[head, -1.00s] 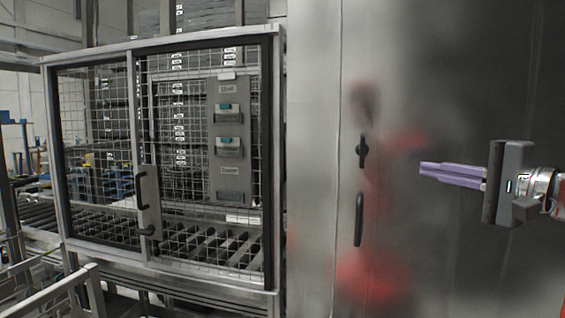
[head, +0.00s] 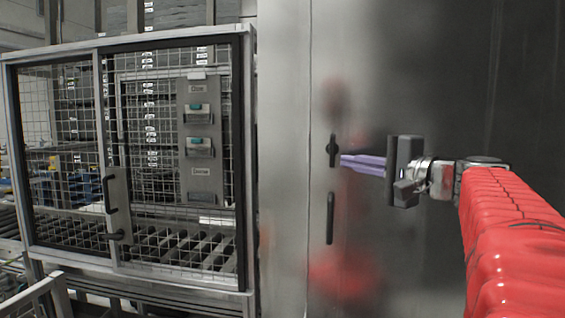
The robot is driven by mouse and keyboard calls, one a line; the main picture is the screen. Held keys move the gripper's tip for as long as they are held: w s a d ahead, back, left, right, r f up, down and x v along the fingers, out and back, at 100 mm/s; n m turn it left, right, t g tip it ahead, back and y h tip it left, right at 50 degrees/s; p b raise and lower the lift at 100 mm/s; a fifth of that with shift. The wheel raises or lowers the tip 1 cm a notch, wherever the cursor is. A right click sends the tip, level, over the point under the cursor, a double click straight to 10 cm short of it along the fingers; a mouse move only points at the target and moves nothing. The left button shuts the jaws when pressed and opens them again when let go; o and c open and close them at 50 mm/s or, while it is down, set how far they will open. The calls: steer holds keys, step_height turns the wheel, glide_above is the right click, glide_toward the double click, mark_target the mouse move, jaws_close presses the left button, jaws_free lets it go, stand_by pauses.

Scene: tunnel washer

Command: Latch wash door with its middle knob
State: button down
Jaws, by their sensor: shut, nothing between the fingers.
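The wash door (head: 400,70) is a large brushed-steel panel filling the right of the head view. Near its left edge is a small black knob (head: 332,150), with its long part upright. A black vertical handle (head: 330,218) sits below it. My gripper (head: 343,160), with purple fingers, is shut and empty, pointing left. Its fingertips are just right of the knob in the picture; I cannot tell whether they touch it or stand off the door. No other knob shows on this door.
Left of the door stands a metal-framed mesh guard (head: 65,150) with a black handle (head: 108,195) and a grey control panel (head: 200,140). Rollers (head: 180,240) lie behind the mesh. The steel around the knob is flat and clear.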

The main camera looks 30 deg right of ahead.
steer(key=shift+w+a, duration=0.25)
steer(key=shift+a, duration=0.15)
steer(key=shift+a+f+m+t, duration=0.1)
steer(key=shift+f+m+t, duration=0.1)
steer(key=shift+m+t, duration=0.1)
